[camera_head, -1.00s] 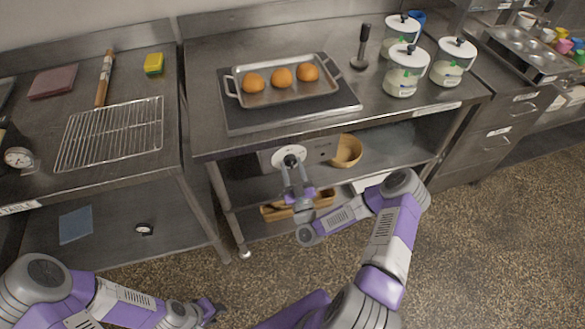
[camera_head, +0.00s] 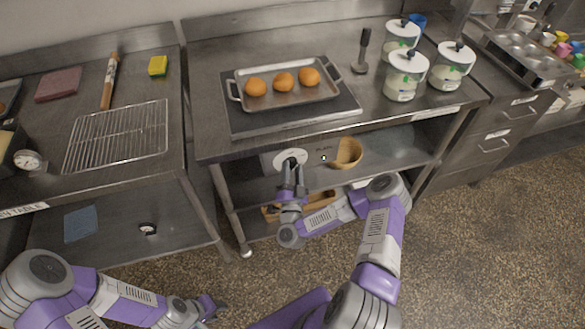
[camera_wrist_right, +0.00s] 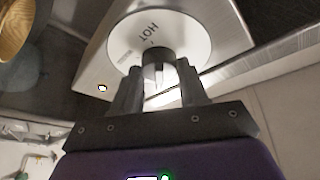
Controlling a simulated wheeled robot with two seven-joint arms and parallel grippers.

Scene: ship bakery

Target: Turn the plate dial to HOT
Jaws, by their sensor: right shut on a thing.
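The plate dial (camera_head: 291,158) is a black knob on a round white disc, on a panel below the front edge of the middle table. In the right wrist view the disc (camera_wrist_right: 134,36) shows the word HOT, tilted, and the black knob (camera_wrist_right: 157,70) sits between my fingers. My right gripper (camera_head: 290,172) is shut on the knob, and its fingers also show in the right wrist view (camera_wrist_right: 158,88). The other markings on the disc are too small to read. My left gripper (camera_head: 212,308) is low at the bottom left, away from the dial; its fingers are too small to judge.
A tray (camera_head: 240,104) with three buns rests on a dark plate (camera_head: 240,122) above the dial. A wooden bowl (camera_head: 348,153) stands right of the panel on the lower shelf. White-lidded jars (camera_head: 406,78) and a wire rack (camera_head: 117,136) are on the tabletops.

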